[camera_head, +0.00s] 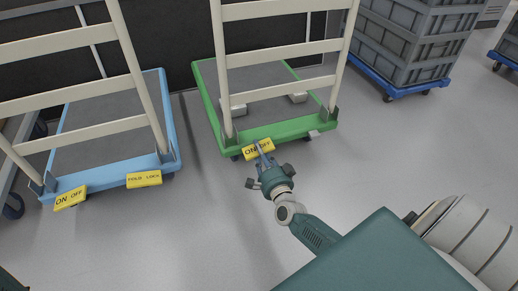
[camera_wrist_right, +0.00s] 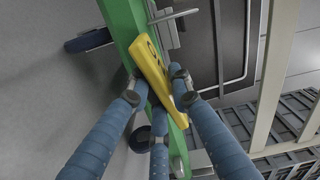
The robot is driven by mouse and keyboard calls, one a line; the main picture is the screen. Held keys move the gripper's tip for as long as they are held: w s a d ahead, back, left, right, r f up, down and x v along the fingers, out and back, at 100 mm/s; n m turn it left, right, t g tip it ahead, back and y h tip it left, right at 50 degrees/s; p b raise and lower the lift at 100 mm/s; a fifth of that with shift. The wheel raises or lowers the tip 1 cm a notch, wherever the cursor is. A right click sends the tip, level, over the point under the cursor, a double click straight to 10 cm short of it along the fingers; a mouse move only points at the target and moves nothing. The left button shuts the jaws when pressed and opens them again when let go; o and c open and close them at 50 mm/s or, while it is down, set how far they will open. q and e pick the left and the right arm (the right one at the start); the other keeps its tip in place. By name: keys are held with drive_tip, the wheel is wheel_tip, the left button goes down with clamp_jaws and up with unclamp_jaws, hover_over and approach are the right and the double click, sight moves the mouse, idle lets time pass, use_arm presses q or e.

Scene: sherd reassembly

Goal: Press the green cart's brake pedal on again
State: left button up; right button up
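The green cart (camera_head: 285,131) stands at the middle of the head view, with its cream rail frame rising from the near end. Its yellow brake pedal (camera_head: 251,153), marked ON and OFF, sticks out below the near edge. My right gripper (camera_head: 263,150) is at the pedal, its fingers partly covering the lettering. In the right wrist view the fingers (camera_wrist_right: 158,84) converge around the yellow pedal (camera_wrist_right: 150,66), with tips on both sides of it. Contact and grip are unclear, and I cannot tell whether the pedal is up or down. My left gripper is not in view.
A blue cart (camera_head: 107,178) stands to the left with two yellow pedals, one marked ON OFF (camera_head: 70,198) and one HOLD LOCK (camera_head: 144,179). Grey crates (camera_head: 415,45) on a blue dolly (camera_head: 392,88) stand at the right back. The floor in front is clear.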

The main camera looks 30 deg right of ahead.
drive_tip(key=shift+o, duration=1.1)
drive_tip(key=v, duration=1.2)
drive_tip(key=shift+a+r, duration=0.1)
drive_tip(key=shift+r, duration=0.05)
